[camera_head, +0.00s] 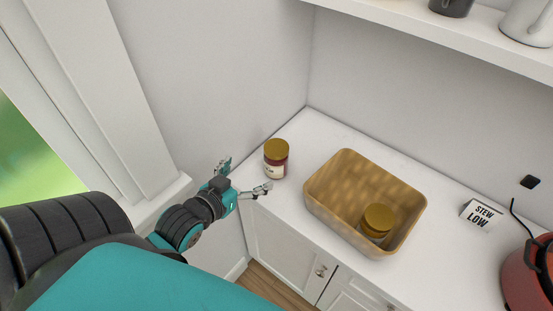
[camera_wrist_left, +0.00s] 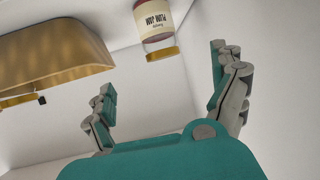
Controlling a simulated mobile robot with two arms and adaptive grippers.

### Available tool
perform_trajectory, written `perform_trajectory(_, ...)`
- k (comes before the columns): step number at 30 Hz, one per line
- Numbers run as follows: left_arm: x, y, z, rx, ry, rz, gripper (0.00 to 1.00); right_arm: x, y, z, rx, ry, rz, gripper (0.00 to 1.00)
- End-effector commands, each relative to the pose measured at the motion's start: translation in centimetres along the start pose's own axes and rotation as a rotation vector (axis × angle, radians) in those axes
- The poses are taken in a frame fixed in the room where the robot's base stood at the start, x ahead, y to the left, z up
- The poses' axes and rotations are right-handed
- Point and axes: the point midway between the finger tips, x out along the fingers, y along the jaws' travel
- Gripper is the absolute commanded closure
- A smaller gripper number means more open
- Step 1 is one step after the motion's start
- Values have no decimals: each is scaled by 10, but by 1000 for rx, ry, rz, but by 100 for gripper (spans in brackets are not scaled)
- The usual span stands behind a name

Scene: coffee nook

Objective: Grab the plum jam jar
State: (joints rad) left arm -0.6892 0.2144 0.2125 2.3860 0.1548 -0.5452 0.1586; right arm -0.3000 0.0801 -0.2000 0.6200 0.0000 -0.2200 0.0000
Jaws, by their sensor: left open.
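The plum jam jar (camera_head: 276,160) stands upright on the white counter near its left edge in the head view. It has a gold lid, dark red contents and a pale label. In the left wrist view the jar (camera_wrist_left: 157,22) appears upside down, with "PLUM JAM" on its label, beyond and between the fingers. My left gripper (camera_head: 243,178) is open and empty, to the left of and nearer than the jar, apart from it. Its two spread fingers also show in the left wrist view (camera_wrist_left: 165,88). My right gripper is in neither view.
A wooden bin (camera_head: 325,207) stands right of the jar, with a gold-lidded jar (camera_head: 377,220) inside. A "STEW LOW" sign (camera_head: 481,215) and a red pot (camera_head: 530,275) are farther right. A wall shelf (camera_head: 420,32) runs above. A wall and window frame lie left.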

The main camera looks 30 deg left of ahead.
Motion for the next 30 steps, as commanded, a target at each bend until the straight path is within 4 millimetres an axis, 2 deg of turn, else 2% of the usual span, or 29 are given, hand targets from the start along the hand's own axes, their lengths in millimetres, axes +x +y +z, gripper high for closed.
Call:
perform_trajectory(6,50,0,-2,0,2,1,5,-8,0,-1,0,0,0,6)
perform_trajectory(12,88,0,-1,0,0,0,5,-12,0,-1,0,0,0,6)
perform_trajectory(20,108,0,0,1,0,0,5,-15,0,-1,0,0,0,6)
perform_trajectory(30,151,0,4,1,0,1,5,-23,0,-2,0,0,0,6)
